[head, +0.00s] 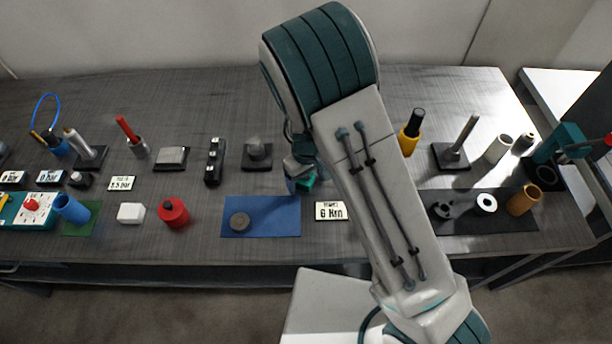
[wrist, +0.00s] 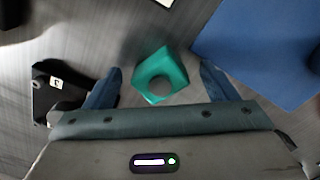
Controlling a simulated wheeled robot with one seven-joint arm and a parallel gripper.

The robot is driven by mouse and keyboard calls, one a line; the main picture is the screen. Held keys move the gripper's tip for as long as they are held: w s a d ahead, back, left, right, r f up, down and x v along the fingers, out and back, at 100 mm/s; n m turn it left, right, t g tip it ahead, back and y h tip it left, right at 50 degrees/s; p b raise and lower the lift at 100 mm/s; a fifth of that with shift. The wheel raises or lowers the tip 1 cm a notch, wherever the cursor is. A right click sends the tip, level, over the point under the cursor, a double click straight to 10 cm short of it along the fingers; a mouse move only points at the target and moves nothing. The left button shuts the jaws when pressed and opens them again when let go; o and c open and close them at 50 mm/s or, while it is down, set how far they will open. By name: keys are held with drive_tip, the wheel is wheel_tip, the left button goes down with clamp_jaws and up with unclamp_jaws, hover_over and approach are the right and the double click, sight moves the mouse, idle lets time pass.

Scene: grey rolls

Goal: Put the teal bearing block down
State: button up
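The teal bearing block (wrist: 160,76) has a round hole through it and appears to rest on the bare grey table beside the blue mat (wrist: 245,45). In the wrist view it sits between the two fingers of my gripper (wrist: 161,70), with a visible gap on each side. The fingers are spread and hold nothing. In the head view the block (head: 307,184) shows only partly, below my gripper and just off the mat's (head: 280,225) far right corner. My arm hides part of the table to its right.
A dark disc (head: 240,221) lies on the mat. A "6 Nm" card (head: 331,211) lies to the mat's right. A black stand (head: 257,154) and a black block with buttons (head: 214,162) are left of my gripper. A red canister (head: 173,212) stands left of the mat.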

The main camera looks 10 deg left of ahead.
sight(306, 177)
wheel_tip(306, 177, up, 12)
drive_tip(key=p, duration=0.1)
drive_tip(key=shift+r+p, duration=0.15)
drive_tip(key=shift+p, duration=0.2)
